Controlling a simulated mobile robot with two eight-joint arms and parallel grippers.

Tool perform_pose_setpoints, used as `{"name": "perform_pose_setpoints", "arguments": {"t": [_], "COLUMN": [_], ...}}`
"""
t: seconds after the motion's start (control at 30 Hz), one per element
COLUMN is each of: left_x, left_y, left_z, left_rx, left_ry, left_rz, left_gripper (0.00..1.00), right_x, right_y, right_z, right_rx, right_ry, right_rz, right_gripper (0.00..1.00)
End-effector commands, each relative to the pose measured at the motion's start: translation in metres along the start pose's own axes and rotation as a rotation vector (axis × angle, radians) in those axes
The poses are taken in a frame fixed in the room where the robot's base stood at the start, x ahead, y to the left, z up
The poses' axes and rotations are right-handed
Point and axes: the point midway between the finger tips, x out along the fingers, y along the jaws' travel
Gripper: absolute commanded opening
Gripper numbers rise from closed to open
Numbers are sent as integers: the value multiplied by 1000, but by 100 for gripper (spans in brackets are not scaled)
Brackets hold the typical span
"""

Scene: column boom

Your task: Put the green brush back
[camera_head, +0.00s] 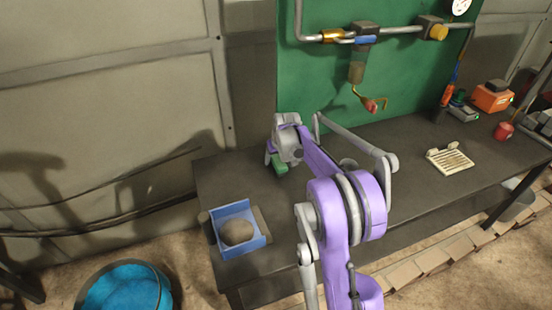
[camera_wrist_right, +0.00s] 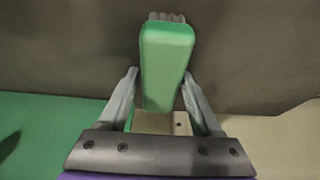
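The green brush (camera_wrist_right: 165,60) fills the middle of the right wrist view, with grey bristles at its far end. My right gripper (camera_wrist_right: 160,75) has one finger along each side of it, and both fingertips appear to press on its sides. A small beige block shows below the brush between the fingers. In the head view my right gripper (camera_head: 272,157) is over the back left part of the dark workbench (camera_head: 320,205). The green brush (camera_head: 280,166) shows partly there, just under the gripper. Whether it touches the bench is unclear. My left gripper is not in view.
A blue tray (camera_head: 225,212) with a grey-brown lump (camera_head: 236,231) sits at the bench's left front. A green panel (camera_head: 310,65) with pipes and a hanging red-tipped valve (camera_head: 370,104) stands behind. A beige slatted rack (camera_head: 451,160) lies right. A blue bucket (camera_head: 125,290) stands on the floor.

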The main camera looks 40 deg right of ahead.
Motion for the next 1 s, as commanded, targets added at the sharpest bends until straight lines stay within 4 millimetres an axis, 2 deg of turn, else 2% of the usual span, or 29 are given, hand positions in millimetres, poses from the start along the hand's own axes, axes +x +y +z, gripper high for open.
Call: {"name": "perform_pose_setpoints", "arguments": {"t": [0.07, 0.33, 0.47, 0.57, 0.8, 1.0], "left_x": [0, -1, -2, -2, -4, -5], "left_y": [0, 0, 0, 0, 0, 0], "left_z": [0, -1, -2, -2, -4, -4], "left_rx": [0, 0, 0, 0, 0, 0], "left_ry": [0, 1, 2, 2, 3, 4], "left_rz": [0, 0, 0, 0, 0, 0], "left_gripper": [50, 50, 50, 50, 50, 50], "right_x": [0, -1, -10, -26, -79, -111], "right_y": [0, 0, 0, 0, 0, 0], "right_z": [0, -1, -2, -2, -2, -2], "right_rx": [0, 0, 0, 1, 1, 0], "right_ry": [0, 0, 1, 0, 0, 1], "right_rz": [0, 0, 0, 0, 0, 0], "right_gripper": [80, 80, 80, 80, 80, 80]}}
